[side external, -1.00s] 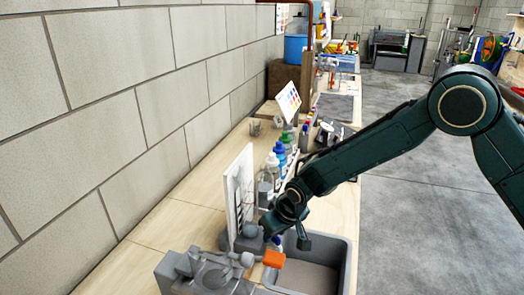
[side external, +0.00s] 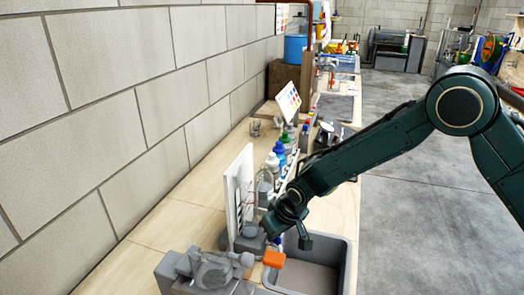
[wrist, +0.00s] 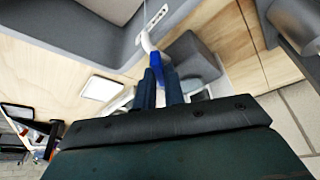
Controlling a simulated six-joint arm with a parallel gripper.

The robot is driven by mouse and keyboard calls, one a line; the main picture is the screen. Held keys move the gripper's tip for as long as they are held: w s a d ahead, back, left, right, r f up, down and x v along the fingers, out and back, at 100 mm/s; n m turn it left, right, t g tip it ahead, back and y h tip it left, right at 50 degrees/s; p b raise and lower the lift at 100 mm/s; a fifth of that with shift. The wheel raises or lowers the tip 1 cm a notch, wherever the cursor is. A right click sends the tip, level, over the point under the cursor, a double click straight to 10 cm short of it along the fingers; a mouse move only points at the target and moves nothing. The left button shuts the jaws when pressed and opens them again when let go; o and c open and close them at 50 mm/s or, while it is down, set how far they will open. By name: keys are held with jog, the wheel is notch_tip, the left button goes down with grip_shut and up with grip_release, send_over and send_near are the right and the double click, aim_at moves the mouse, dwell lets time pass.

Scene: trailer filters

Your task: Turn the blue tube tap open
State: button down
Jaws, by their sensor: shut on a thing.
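The blue tube tap (wrist: 166,73) shows in the wrist view at the end of a white tube (wrist: 149,42), between my fingertips. My gripper (wrist: 160,80) is shut on it, with one dark finger on each side. The fingers hide part of the tap. Its exact handle angle is not clear.
A grey sink (side external: 312,276) lies to the right. An orange block (side external: 274,259) on a grey fixture (side external: 212,270) is close in front. A white upright panel (side external: 240,190) and several bottles (side external: 281,152) stand behind and left of my gripper. A block wall bounds the left.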

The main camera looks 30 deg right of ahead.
jog(key=n+y, duration=0.1)
jog(key=n, duration=0.2)
jog(key=shift+w+d, duration=0.1)
jog(key=shift+n+g+y, duration=0.7)
jog(key=shift+n, duration=1.2)
jog(key=c, duration=1.5)
grip_release()
jog(key=shift+d+r, duration=0.1)
jog(key=shift+r, duration=0.1)
jog(key=v, duration=1.3)
jog(key=shift+d+r, duration=0.1)
jog(key=shift+r, duration=0.15)
